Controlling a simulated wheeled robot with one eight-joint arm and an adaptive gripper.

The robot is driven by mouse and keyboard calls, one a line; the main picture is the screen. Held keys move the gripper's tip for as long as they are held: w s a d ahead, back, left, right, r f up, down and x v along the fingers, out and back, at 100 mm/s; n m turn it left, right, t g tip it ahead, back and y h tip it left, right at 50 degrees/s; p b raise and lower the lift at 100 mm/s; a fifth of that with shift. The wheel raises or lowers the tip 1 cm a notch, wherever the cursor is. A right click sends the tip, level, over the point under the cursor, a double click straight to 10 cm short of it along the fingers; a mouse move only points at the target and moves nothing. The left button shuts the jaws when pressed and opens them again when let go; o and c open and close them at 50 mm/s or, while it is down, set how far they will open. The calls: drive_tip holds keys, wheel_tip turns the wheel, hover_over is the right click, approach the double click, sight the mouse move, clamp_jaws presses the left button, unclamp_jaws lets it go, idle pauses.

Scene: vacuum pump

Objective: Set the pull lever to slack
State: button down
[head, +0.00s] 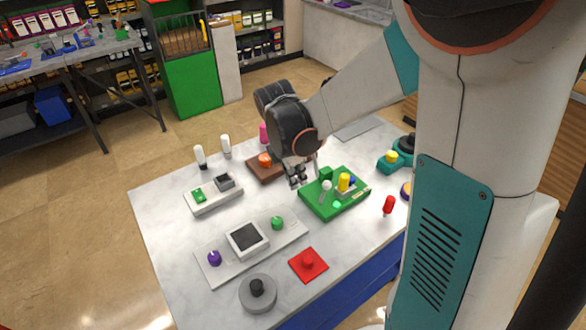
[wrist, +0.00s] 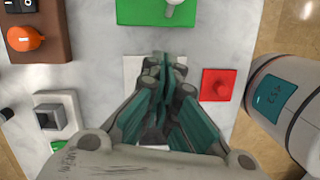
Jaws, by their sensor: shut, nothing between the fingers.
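No label names the pull lever. A white-knobbed lever (head: 326,186) stands on the green board (head: 310,202), beside a yellow cylinder. In the wrist view, the green board (wrist: 138,12) is at the top edge, with a pale lever (wrist: 173,8) cut off by the frame. My gripper (head: 297,181) is just left of the green board in the head view, above the table. In the wrist view my gripper (wrist: 165,68) has its fingers together, with nothing between them and apart from the lever. The fingers hide part of a pale panel below.
The brown block with an orange knob (head: 265,160) is behind my gripper. A grey panel (head: 247,240) with purple and green knobs, a red plate (head: 308,265) and a grey disc (head: 258,292) lie in front. White-handled posts (head: 200,156) stand at left. Bare tabletop shows between them.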

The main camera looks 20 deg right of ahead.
sight(324, 192)
drive_tip(key=d+f+b, duration=0.1)
drive_tip(key=d+f, duration=0.3)
drive_tip(key=shift+d+f, duration=0.25)
drive_tip(key=shift+d, duration=0.15)
drive_tip(key=shift+d, duration=0.1)
drive_tip(key=shift+w+d+b, duration=0.1)
drive_tip(key=shift+d+b, duration=0.35)
drive_tip(key=shift+d, duration=0.6)
drive_tip(key=shift+r, duration=0.1)
